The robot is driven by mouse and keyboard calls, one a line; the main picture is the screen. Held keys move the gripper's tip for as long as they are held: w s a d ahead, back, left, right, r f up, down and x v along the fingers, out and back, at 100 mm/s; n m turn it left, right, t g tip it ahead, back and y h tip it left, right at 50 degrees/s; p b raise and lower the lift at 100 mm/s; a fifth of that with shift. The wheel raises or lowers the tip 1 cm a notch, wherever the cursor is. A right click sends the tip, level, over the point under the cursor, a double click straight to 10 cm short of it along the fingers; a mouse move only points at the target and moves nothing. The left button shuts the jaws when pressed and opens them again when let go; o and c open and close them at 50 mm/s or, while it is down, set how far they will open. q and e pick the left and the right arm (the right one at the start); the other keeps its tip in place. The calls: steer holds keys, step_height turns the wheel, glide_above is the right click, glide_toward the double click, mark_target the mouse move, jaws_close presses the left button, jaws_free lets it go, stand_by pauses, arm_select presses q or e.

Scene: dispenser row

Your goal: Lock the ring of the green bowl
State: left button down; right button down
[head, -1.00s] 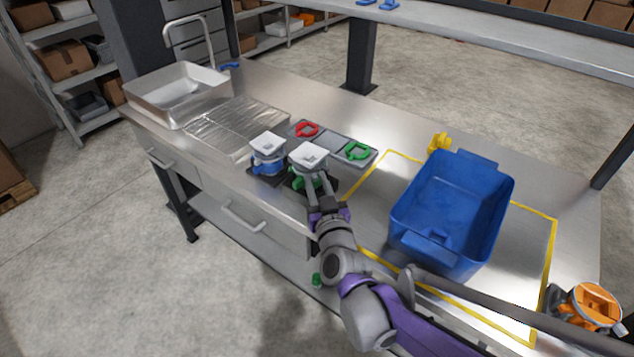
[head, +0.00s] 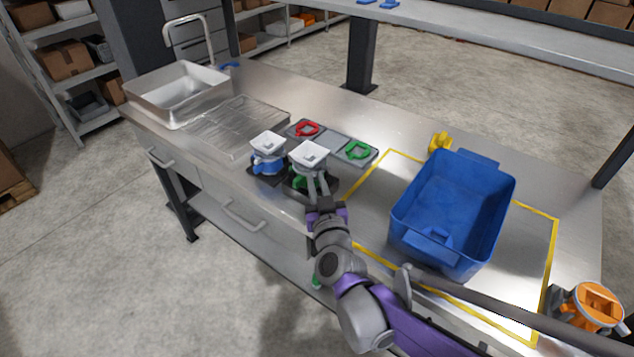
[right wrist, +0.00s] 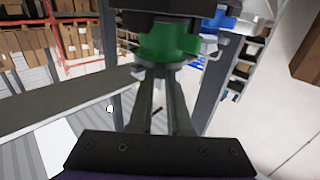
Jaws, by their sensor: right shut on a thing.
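The green bowl (head: 300,182) sits under a white square-topped hopper (head: 308,154) in the middle of the bench's front edge, mostly hidden by my gripper. In the right wrist view the green bowl (right wrist: 168,40) is at the top, with a grey ring (right wrist: 160,64) along its lower side. My right gripper (head: 320,182) reaches in from the front. Its two fingers, also in the right wrist view (right wrist: 160,76), are shut on a part of the ring just at the bowl. The exact contact is hard to see. My left gripper is not in view.
A blue dispenser (head: 267,158) stands close on the left. Behind are a grey tray (head: 334,144) with a red piece (head: 307,129) and a green piece (head: 357,150). A blue crate (head: 410,225) stands right, a yellow piece (head: 438,142) behind it, an orange container (head: 597,305) front right.

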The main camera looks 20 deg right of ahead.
steer(key=shift+a+m+h+b, duration=0.35)
steer(key=shift+m+h+b, duration=0.1)
steer(key=shift+h, duration=0.25)
steer(key=a+m+g+h, duration=0.1)
steer(key=h, duration=0.1)
steer(key=w+a+m+g+h+b, duration=0.1)
steer(key=m+h, duration=0.1)
steer(key=a+m+g+h+b, duration=0.1)
steer(key=m+h, duration=0.1)
steer(key=h, duration=0.1)
steer(key=shift+w+a, duration=0.15)
steer(key=shift+a, duration=0.05)
steer(key=shift+w+a+m+g+h, duration=0.25)
steer(key=shift+m+g+h, duration=0.3)
steer(key=shift+h, duration=0.2)
steer(key=shift+w+a+m+g+h, duration=0.2)
steer(key=shift+m+g+h, duration=0.3)
steer(key=shift+h, duration=0.25)
steer(key=c, duration=1.1)
jaws_free()
